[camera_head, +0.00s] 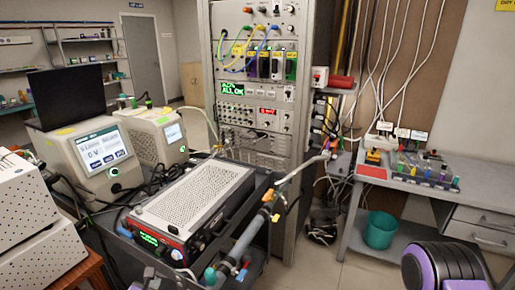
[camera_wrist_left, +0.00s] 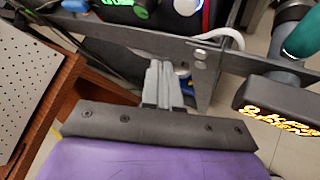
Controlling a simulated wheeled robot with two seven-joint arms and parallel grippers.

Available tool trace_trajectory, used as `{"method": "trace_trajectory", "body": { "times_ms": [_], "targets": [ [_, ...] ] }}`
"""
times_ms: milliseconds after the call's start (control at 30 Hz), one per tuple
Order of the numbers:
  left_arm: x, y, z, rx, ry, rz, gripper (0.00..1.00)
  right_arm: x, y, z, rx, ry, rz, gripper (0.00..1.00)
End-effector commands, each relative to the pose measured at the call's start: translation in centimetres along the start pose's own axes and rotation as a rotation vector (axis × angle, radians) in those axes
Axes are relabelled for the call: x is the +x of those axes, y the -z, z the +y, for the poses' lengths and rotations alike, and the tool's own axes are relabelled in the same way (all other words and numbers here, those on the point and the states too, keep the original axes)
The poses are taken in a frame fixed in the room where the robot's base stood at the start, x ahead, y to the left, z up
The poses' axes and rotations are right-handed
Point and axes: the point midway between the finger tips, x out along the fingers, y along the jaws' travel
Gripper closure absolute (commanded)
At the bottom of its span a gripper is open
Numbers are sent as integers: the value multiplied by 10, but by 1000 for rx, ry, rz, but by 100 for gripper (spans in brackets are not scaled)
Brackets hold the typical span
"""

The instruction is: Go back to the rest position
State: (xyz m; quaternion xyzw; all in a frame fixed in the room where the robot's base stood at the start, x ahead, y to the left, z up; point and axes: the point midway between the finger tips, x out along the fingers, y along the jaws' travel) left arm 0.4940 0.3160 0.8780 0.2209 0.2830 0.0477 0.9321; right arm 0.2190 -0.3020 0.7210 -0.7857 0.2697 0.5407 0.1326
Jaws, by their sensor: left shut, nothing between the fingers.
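My left gripper (camera_wrist_left: 163,78) shows in the left wrist view, with its two grey fingers together and nothing between them. Its dark palm and purple wrist fill the bottom of that view. The fingertips are close to a dark metal rail (camera_wrist_left: 110,33); I cannot tell whether they touch it. In the head view only a small part of the left gripper (camera_head: 149,275) seems to show at the bottom edge, in front of the cart. My right gripper is not in view; a purple and black part of my own arm shows at the bottom right.
A cart carries a perforated instrument (camera_head: 195,197) and a grey pipe (camera_head: 248,238). A wooden table (camera_wrist_left: 60,95) with a perforated white box (camera_wrist_left: 25,75) is close at the left. A rack (camera_head: 258,150) stands behind. A teal bin (camera_head: 381,230) sits under the right bench.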

Motion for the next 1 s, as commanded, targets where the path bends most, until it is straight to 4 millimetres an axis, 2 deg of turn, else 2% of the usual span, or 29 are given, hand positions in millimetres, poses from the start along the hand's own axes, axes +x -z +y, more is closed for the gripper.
{"method": "trace_trajectory", "body": {
  "times_ms": [67,167,267,333,400,500,600,767,1000],
  "targets": [
    [-6,17,-18,224,57,44,100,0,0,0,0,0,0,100],
    [-20,53,-58,594,183,94,100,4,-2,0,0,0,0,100],
    [-40,101,-95,988,340,127,100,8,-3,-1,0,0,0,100],
    [-60,141,-114,1277,465,140,100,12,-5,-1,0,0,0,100],
    [-82,185,-124,1564,597,149,100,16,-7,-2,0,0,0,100],
    [-111,239,-120,1916,765,158,100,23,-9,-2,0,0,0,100],
    [-128,271,-108,2115,855,176,100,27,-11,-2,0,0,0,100],
    [-134,285,-104,2253,895,155,100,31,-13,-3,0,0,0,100],
    [-137,287,-106,2256,903,148,100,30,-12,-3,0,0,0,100]
  ]
}}
